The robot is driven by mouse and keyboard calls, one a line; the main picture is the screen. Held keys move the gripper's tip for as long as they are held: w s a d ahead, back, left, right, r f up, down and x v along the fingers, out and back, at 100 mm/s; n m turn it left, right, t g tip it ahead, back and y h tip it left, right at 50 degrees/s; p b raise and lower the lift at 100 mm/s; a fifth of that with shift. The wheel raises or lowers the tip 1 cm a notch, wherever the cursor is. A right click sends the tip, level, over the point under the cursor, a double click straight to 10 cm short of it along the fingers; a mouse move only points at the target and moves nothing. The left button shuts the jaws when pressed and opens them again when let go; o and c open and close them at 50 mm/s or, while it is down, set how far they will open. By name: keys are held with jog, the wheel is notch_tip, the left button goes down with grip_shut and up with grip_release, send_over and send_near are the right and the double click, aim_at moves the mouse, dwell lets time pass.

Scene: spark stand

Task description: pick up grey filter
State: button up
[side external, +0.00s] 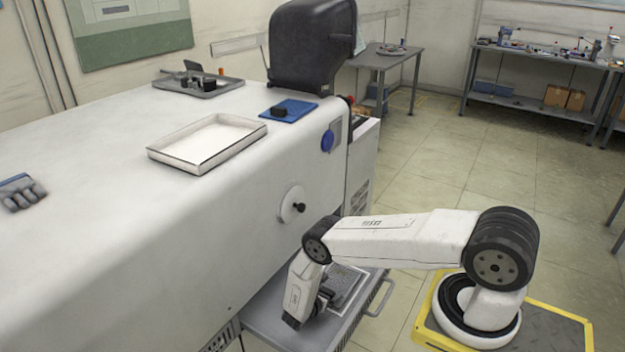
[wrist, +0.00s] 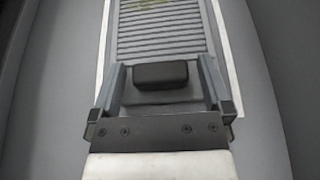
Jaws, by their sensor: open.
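The grey filter (wrist: 162,38) is a flat ribbed panel with a pale border in the wrist view. A dark block (wrist: 160,74), like a handle, stands at its near end. In the side view the filter (side external: 347,284) lies in the pulled-out drawer, partly hidden by my arm. My gripper (wrist: 162,82) is open, with one finger on each side of the dark block and a gap at both sides. In the side view my gripper (side external: 323,298) is low over the drawer, its fingers hard to make out. I cannot tell its exact height above the filter.
The grey drawer (side external: 272,325) with a handle (side external: 381,297) sticks out from the white machine (side external: 90,240), whose wall rises close beside my arm. A white tray (side external: 207,143), a blue pad (side external: 289,110) and a grey tray (side external: 198,84) are on top of the machine.

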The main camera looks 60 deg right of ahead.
jog(key=c, duration=1.2)
jog(key=shift+o, duration=0.2)
jog(key=shift+r, duration=0.15)
notch_tip(320, 180, up, 18)
dwell(0.8)
